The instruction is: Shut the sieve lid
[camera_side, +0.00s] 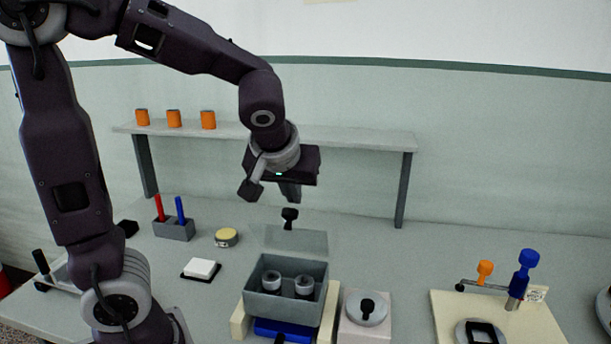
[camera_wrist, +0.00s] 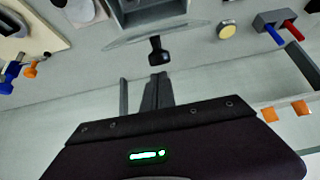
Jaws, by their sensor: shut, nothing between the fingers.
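The sieve is an open-topped grey box (camera_side: 262,302) on the table, with two dark grey ring-shaped pieces inside. Its lid (camera_side: 312,240) is a see-through pane that stands up open at the back edge of the box, with a black knob (camera_side: 290,214) at its top. In the wrist view the lid (camera_wrist: 130,38) shows nearly edge-on, with the knob (camera_wrist: 156,50) pointing toward my fingers. My gripper (camera_side: 291,194) is shut and empty just above the knob, apart from it; its fingers also show in the wrist view (camera_wrist: 158,88).
A blue tray (camera_side: 275,327) lies at the box's front. A pale block with a black-knobbed disc (camera_side: 367,310) stands close on the right. A yellow-topped tin (camera_side: 227,236) and a pen holder (camera_side: 174,230) are at the left. A shelf (camera_side: 355,138) spans behind.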

